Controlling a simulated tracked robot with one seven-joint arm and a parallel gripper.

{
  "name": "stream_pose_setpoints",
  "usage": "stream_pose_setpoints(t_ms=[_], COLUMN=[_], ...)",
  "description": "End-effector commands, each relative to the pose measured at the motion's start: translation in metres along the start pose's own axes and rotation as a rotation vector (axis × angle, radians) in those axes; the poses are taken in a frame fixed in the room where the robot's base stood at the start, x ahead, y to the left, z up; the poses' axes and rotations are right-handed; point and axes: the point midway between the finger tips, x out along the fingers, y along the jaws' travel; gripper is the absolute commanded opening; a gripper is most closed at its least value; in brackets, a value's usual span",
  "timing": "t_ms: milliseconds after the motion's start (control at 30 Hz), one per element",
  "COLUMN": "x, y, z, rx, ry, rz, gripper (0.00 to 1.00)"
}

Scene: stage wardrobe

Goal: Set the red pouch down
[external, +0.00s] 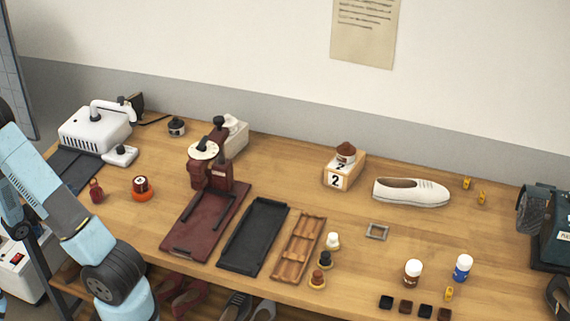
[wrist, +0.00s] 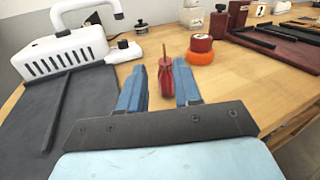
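The red pouch (external: 96,190) is small and stands upright on the wooden table, near its left front edge in the external view. In the wrist view the pouch (wrist: 166,82), with a thin golden tip, shows between the two blue fingers of my gripper (wrist: 160,85). The fingers are apart, with a visible gap between the left finger and the pouch. The right finger overlaps the pouch's side in the picture; I cannot tell whether they touch. My gripper's fingers cannot be made out in the external view, where my arm enters at the left.
A white machine (external: 95,130) with a dark plate stands left of the pouch. An orange-based red item (external: 141,188) stands close on its right. A dark red press (external: 210,200) and black tray (external: 253,235) lie farther right. Bare wood surrounds the pouch.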

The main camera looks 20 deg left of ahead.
Motion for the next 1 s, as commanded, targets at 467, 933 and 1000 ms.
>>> stream_pose_setpoints(t_ms=[467, 933, 1000], x=[0.090, 0.141, 0.143], y=[-0.084, -0.210, -0.225], z=[0.041, 0.078, 0.083], rx=[0.291, 0.863, 0.962], ry=[0.257, 0.541, 0.570], rz=[-0.435, -1.005, -1.078], gripper=[0.33, 0.33, 0.33])
